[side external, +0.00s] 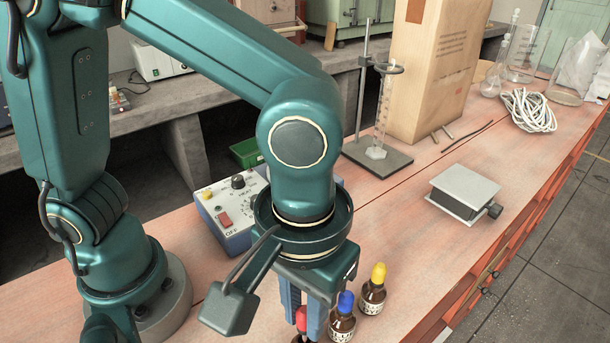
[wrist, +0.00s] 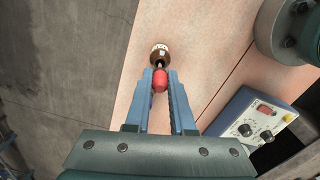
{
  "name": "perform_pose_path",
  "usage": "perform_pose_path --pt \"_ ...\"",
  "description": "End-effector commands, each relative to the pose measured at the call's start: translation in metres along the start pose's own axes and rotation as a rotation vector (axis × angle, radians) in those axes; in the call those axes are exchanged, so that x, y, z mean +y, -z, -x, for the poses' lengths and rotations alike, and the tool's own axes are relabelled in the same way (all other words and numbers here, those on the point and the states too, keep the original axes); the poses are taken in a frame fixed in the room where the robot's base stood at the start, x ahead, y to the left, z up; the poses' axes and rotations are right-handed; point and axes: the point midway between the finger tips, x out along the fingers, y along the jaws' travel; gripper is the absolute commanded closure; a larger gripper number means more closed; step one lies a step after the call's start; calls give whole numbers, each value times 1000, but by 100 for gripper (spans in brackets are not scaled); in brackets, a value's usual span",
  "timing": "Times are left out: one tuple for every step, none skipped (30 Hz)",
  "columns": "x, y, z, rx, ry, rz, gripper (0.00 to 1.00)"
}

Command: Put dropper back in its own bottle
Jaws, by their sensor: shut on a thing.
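My gripper (side external: 304,318) points down at the near part of the bench and is shut on the red-bulbed dropper (side external: 301,319). In the wrist view the red bulb (wrist: 160,81) sits between the blue fingertips, with its dark lower end toward a brown bottle (wrist: 158,51) with a pale label. I cannot tell how far the dropper is in this bottle; the side view cuts it off at the bottom edge. A brown bottle with a blue bulb (side external: 342,322) stands just right of the fingers. A brown bottle with a yellow bulb (side external: 373,294) stands farther right.
A blue-grey control box (side external: 228,220) stands behind my gripper. A ring stand (side external: 378,158) with a glass cylinder, a tall cardboard box (side external: 433,65) and a small lab jack (side external: 463,193) stand farther back. The bench right of the bottles is clear.

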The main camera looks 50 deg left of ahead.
Motion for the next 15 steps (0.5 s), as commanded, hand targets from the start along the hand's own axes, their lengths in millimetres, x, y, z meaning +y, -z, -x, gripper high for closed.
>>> perform_pose_path --pt "0 0 -1 -1 1 0 91" --pt "0 0 -2 -1 2 0 91" --pt "0 0 -3 -1 2 0 91" --pt "0 0 -4 -1 2 0 91" --pt "0 0 -4 -1 2 0 91" --pt "0 0 -5 -1 1 0 91" --pt "0 0 -6 -1 1 0 91" --pt "0 0 -6 -1 1 0 91" --pt "0 0 -6 0 1 0 91" --pt "0 0 -6 0 1 0 91" --pt "0 0 -6 0 1 0 91" --pt "0 0 -6 0 1 0 91" --pt "0 0 -6 0 1 0 91" --pt "0 0 -6 0 1 0 91" --pt "0 0 -6 0 1 0 91"
